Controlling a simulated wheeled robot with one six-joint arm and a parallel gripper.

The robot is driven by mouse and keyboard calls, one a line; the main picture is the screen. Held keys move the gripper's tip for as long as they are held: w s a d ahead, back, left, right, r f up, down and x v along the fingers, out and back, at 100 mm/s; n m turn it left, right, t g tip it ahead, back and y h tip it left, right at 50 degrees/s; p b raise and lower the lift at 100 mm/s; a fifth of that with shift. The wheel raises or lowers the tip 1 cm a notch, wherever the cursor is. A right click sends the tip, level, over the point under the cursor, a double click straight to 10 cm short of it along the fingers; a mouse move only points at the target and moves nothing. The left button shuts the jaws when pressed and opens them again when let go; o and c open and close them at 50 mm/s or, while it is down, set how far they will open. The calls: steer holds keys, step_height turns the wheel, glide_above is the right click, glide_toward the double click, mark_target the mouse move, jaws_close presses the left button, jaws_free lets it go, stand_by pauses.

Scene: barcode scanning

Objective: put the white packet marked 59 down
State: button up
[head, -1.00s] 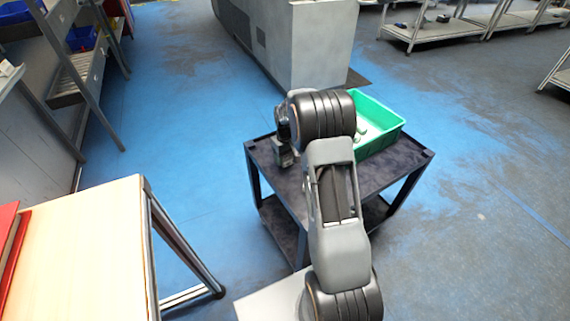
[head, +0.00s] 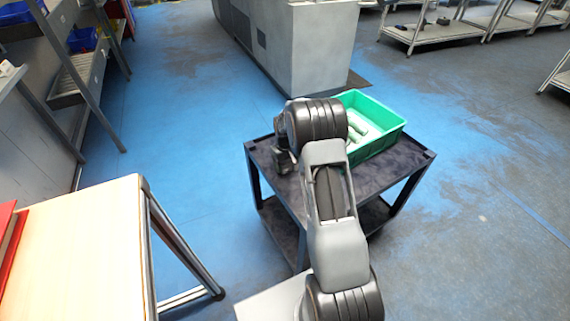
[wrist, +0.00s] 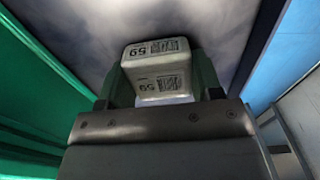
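The white packet marked 59 (wrist: 157,70) shows in the wrist view, with a barcode and number on two of its faces. It sits between the two finger pads of my gripper (wrist: 157,85), which appear shut on it. Dark grey cart top fills the view beyond it; I cannot tell whether the packet touches that surface. In the head view, my gripper (head: 284,160) points down over the left end of the dark cart (head: 390,172). The packet is hidden there.
A green crate (head: 392,130) with pale items inside stands at the back right of the cart, and its green wall shows left in the wrist view. A wooden table (head: 85,250) stands at left. A grey machine (head: 300,45) stands behind the cart.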

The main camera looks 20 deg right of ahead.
steer(key=o, duration=0.5)
steer(key=shift+c, duration=0.2)
steer(key=shift+r, duration=0.1)
steer(key=s+a+r+p, duration=0.1)
steer(key=s+a+r, duration=0.1)
steer(key=r, duration=0.7)
steer(key=s+a+r+p, duration=0.1)
steer(key=s+r, duration=0.1)
steer(key=r, duration=0.7)
steer(key=s+a+r+t, duration=0.1)
steer(key=s+a, duration=0.2)
steer(key=s, duration=0.4)
steer(key=s+a+r+m+t, duration=0.1)
steer(key=s+a, duration=0.1)
steer(key=s, duration=0.5)
steer(key=s+a+r+t, duration=0.1)
steer(key=s+a, duration=0.2)
steer(key=s, duration=0.4)
steer(key=shift+a+r, duration=0.2)
steer(key=shift+a, duration=0.15)
steer(key=shift+r, duration=0.1)
